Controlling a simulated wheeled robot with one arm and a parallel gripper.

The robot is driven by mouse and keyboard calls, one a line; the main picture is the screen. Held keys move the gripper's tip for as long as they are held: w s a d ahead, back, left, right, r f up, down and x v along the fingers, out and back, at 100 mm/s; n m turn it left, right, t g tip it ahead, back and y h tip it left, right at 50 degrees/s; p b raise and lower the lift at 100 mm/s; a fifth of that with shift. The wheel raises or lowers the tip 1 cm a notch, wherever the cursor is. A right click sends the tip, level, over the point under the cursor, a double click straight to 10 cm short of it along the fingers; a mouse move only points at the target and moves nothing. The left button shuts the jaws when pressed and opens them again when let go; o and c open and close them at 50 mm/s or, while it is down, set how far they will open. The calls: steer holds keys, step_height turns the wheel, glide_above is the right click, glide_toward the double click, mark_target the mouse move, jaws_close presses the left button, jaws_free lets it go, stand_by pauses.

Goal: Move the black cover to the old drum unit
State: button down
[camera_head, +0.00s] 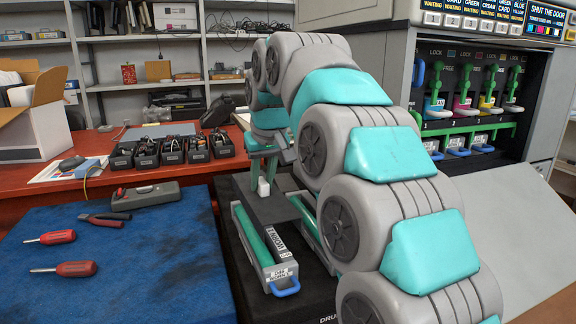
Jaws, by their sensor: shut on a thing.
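My gripper (263,177) points down with its teal fingers shut on the pale knob of the black cover (268,209). The cover is a flat dark plate. It lies at or just above the back part of a grey drum unit (266,262) with a green drum, a worn-looking label, and a blue handle at the front. I cannot tell whether the cover touches this unit. A second similar unit (308,225) shows to its right, partly hidden by the cover and my arm. I cannot clearly tell from the small labels which one is old.
A dark mat (235,262) lies under the drum units. Several black bins (172,151) stand behind. The open printer (470,110) is at right; my arm hides the middle.

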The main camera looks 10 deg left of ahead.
mark_target(258, 195)
steer(key=shift+s+a+f, duration=0.35)
steer(key=shift+a+f, duration=0.15)
steer(key=shift+f, duration=0.2)
steer(key=shift+f+b, duration=1.15)
steer(key=shift+f, duration=0.15)
steer(key=shift+f, duration=0.2)
steer(key=shift+f+b, duration=0.45)
steer(key=shift+f, duration=0.6)
steer(key=shift+f, duration=0.1)
steer(key=shift+f+b, duration=0.35)
steer(key=shift+f, duration=0.4)
steer(key=c, duration=0.6)
jaws_free()
